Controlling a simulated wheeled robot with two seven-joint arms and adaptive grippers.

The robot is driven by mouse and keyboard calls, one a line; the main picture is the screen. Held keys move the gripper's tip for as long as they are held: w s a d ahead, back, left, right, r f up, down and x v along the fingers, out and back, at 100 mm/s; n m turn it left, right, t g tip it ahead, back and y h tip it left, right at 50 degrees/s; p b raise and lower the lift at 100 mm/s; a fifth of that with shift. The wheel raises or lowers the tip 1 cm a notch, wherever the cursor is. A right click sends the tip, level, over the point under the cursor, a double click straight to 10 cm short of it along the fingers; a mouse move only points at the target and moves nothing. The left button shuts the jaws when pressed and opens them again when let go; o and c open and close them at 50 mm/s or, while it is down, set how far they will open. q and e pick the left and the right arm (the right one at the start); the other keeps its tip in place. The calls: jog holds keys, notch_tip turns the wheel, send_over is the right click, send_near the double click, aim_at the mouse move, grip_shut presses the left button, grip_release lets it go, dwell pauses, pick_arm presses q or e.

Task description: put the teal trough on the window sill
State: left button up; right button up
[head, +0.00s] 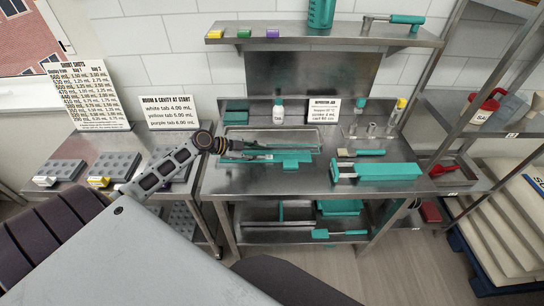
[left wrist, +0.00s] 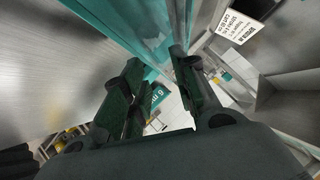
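A long teal trough-like block (head: 388,172) lies on the right of the steel bench. Other teal pieces (head: 291,161) lie in and around a shallow tray at the bench's middle left; I cannot tell for sure which is the trough. My left gripper (head: 240,147) reaches low over that tray from the left. In the left wrist view its fingers (left wrist: 160,95) stand apart. A glossy teal wall (left wrist: 128,35) runs close beyond them; I cannot tell whether it touches. The white window sill (head: 18,88) is at the far left, partly cut off. My right gripper is out of view.
A shelf (head: 330,35) with coloured tabs and a teal jug overhangs the bench. Bottles, small metal cups and a sign (head: 323,110) stand at the back. Grey molds (head: 115,165) fill the left table. A metal rack (head: 460,85) stands right.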

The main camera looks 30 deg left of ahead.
pick_arm(q)
jog(key=shift+x, duration=0.9)
jog(key=shift+c, duration=0.4)
grip_shut()
